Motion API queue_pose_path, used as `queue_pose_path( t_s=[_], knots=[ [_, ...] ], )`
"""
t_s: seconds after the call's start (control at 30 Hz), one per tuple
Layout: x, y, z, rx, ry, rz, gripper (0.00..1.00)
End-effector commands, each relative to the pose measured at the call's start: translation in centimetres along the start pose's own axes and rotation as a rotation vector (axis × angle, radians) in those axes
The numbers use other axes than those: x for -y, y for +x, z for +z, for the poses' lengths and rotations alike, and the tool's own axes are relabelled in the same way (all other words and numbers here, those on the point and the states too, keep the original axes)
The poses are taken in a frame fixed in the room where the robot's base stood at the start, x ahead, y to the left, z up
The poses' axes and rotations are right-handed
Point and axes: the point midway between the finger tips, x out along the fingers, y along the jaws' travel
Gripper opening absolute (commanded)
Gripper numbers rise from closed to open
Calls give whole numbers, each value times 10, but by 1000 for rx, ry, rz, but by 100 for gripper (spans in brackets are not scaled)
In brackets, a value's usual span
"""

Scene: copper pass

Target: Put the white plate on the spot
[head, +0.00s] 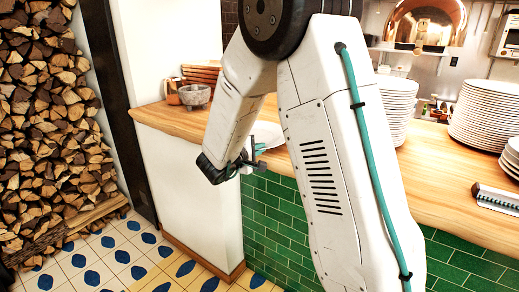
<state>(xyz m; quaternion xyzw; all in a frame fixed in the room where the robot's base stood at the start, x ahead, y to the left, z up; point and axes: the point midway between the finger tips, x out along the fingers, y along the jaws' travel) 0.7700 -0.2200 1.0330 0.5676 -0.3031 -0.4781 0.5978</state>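A white plate (266,133) shows partly between my arm's links, at the wooden counter's (160,115) front edge. My arm hides much of it. My gripper (256,157), with teal and grey fingers, is just in front of and below the visible part of the plate, by the counter edge. The fingers are small and seen from the side, so I cannot tell whether they are open or touch the plate. I cannot make out a marked spot; my arm covers the middle of the counter.
Stacks of white plates (485,115) stand on the counter at right, with another stack (393,108) right of my arm. A grey bowl (194,96) and a copper mug (172,90) stand at the left end. A metal rail (497,199) lies at the right. Green tiles (272,220) face the counter.

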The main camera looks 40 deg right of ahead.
Motion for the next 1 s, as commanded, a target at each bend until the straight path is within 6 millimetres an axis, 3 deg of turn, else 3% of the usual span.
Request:
queue_pose_path(
  t_s=[0.1, 0.2, 0.57, 0.67, 1.0],
  knots=[
    [2, 0, -1, 0, 1, 2, 0],
    [3, 0, 0, 0, -1, 0, 27],
    [-1, -2, 0, -1, 0, 0, 27],
    [0, -16, -1, -2, -1, 1, 27],
    [0, -88, -1, -5, 0, 1, 27]
  ],
)
